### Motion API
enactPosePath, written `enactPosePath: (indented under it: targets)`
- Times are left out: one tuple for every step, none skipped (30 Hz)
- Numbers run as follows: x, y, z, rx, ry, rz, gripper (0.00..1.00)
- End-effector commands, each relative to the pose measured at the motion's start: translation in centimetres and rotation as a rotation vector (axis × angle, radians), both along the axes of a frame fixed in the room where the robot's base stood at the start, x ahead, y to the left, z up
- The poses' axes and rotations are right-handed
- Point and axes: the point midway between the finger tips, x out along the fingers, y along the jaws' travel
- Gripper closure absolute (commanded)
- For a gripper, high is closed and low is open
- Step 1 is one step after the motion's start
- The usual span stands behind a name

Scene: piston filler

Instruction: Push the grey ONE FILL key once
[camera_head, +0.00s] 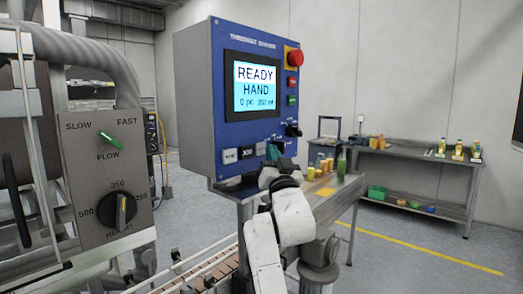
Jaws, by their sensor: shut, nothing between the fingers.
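The blue control panel (222,105) faces me on the grey cabinet. Along its lower edge is a row of small keys: a pale one (229,156), a grey one (245,152) and another grey one (261,148). Their labels are too small to read, so I cannot tell which is ONE FILL. My gripper (273,153) is shut and empty, in front of the panel's lower edge just right of these keys. It hides part of the panel there, and I cannot tell whether it touches. The screen (256,87) reads READY, HAND.
A red mushroom button (293,57), a red key (292,82), a green key (292,100) and a black knob (293,130) sit on the panel's right side. At left stands a grey box with FLOW lever (110,140) and black dial (122,212). A conveyor (205,274) runs below.

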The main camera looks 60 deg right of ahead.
Motion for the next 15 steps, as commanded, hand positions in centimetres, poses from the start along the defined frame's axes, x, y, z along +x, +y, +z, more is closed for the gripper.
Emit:
enactPosePath:
  targets:
    - [0.0, 0.0, 0.0, 0.0, 0.0, 0.0, 1.0]
    - [0.0, 0.0, 0.0, 0.0, 0.0, 0.0, 1.0]
    - [0.0, 0.0, 0.0, 0.0, 0.0, 0.0, 1.0]
    - [0.02, 0.0, -0.01, 0.0, 0.0, 0.0, 1.0]
    - [0.06, -0.01, -0.02, 0.0, 0.0, 0.0, 1.0]
    - [0.13, -0.02, -0.04, 0.0, 0.0, 0.0, 1.0]
    - [0.21, -0.04, -0.05, 0.0, 0.0, 0.0, 1.0]
    - [0.3, -0.05, -0.07, 0.0, 0.0, 0.0, 1.0]
    - [0.44, -0.08, -0.09, 0.0, 0.0, 0.0, 1.0]
    - [0.56, -0.11, -0.09, 0.0, 0.0, 0.0, 1.0]
    - [0.66, -0.13, -0.07, 0.001, -0.001, 0.0, 1.0]
    - [0.75, -0.16, -0.04, 0.001, -0.001, 0.0, 1.0]
    - [0.81, -0.18, -0.01, 0.001, -0.001, 0.0, 1.0]
    - [0.83, -0.19, 0.01, 0.0, 0.0, 0.0, 1.0]
    - [0.83, -0.2, 0.03, 0.0, 0.0, 0.0, 1.0]
